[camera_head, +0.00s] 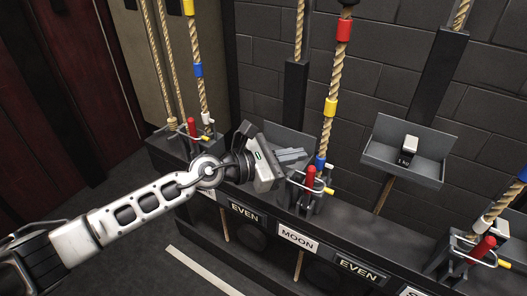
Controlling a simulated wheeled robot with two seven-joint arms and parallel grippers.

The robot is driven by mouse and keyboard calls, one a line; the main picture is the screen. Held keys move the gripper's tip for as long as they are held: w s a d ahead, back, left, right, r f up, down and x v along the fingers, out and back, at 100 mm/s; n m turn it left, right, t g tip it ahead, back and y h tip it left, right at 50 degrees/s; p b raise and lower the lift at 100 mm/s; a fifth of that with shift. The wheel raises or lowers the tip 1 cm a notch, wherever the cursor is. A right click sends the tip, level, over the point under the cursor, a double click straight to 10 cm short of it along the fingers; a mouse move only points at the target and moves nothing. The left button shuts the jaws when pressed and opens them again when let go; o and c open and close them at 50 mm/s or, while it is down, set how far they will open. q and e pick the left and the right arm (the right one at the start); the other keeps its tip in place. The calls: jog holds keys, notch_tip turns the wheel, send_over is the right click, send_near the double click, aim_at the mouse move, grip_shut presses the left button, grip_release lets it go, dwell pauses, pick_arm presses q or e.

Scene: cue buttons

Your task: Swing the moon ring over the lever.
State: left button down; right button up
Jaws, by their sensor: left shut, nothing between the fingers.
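The MOON sign (299,238) is on the front of the dark rail. Above it stands a rope lock with a red lever (310,178), roughly upright beside the rope. A thin ring with a yellow end (327,190) sticks out to the right of this lever. My left gripper (297,156) is shut and empty, just up and left of the red lever, apart from the ring. My right gripper is out of view.
Other rope locks with red levers stand at the left (192,127) and right (484,246). Ropes with coloured bands rise behind the rail. EVEN signs (247,212) flank the MOON sign. A grey tray (432,172) holds a small weight at the right. Open floor lies in front.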

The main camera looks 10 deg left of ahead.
pick_arm(q)
jog(key=s+a+r+p, duration=0.1)
jog(key=s+a+r, duration=0.2)
jog(key=s+r, duration=0.3)
jog(key=shift+s+a, duration=0.4)
jog(key=shift+s, duration=0.6)
jog(key=s+a+f+m+y, duration=0.3)
jog(key=s+a+f+m, duration=0.1)
jog(key=f+m, duration=0.4)
jog(key=s+a+f+m+t+y, duration=0.1)
jog(key=s+a+f+m+y, duration=0.3)
jog(key=s+f+m, duration=0.3)
jog(key=s+a+f+m+y, duration=0.4)
jog(key=f+m, duration=0.4)
jog(key=f, duration=0.3)
jog(key=shift+s+a+m+t, duration=0.3)
jog(key=shift+s+a+m, duration=0.1)
jog(key=shift+s+a, duration=0.2)
